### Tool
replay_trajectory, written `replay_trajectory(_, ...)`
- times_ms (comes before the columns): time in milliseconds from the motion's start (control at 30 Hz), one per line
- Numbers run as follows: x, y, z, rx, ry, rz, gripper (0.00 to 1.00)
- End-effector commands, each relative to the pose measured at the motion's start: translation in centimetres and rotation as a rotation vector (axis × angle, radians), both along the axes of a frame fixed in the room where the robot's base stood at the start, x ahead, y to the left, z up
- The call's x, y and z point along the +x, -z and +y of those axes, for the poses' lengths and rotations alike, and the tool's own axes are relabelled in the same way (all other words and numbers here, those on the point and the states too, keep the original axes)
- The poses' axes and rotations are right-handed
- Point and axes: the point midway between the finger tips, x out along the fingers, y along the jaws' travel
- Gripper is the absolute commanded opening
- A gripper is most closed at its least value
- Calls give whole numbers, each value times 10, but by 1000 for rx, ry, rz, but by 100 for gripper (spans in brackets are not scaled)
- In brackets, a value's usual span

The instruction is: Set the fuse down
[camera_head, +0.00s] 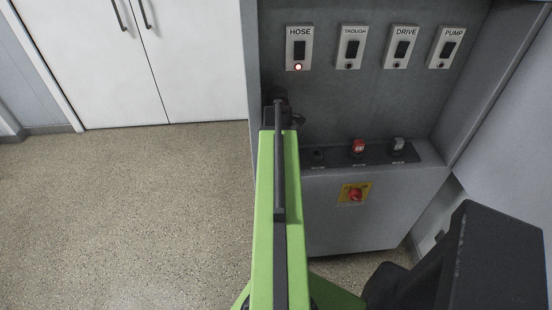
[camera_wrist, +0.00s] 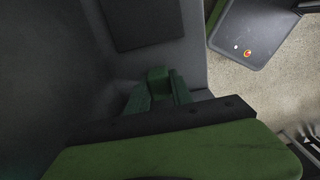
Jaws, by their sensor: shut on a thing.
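My green arm reaches forward in the head view, with my gripper (camera_head: 284,112) at its far end, in front of the grey cabinet's panel. In the wrist view my dark green gripper fingers (camera_wrist: 158,92) are close together against a dark grey background. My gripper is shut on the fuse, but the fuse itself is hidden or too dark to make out. On the cabinet's narrow shelf (camera_head: 425,158), a red fuse-like block (camera_head: 358,146) and a grey one (camera_head: 398,144) stand to the right of my arm. A dark spot, maybe an empty holder (camera_head: 318,154), lies left of them.
Switch plates labelled HOSE (camera_head: 299,47), TROUGH (camera_head: 351,47), DRIVE (camera_head: 401,46) and PUMP (camera_head: 446,47) line the panel; the HOSE lamp is lit. A red knob on a yellow plate (camera_head: 354,194) is below the shelf. The speckled floor (camera_head: 130,220) at left is clear.

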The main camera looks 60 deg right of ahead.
Motion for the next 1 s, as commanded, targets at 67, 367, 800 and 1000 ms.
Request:
replay_trajectory(67, 0, -2, 0, 0, 0, 0, 0)
replay_trajectory(367, 0, 1, 0, 0, 1, 0, 36)
replay_trajectory(800, -1, -1, 0, 0, 1, 0, 48)
replay_trajectory(1000, -1, -22, -1, 0, 1, 0, 48)
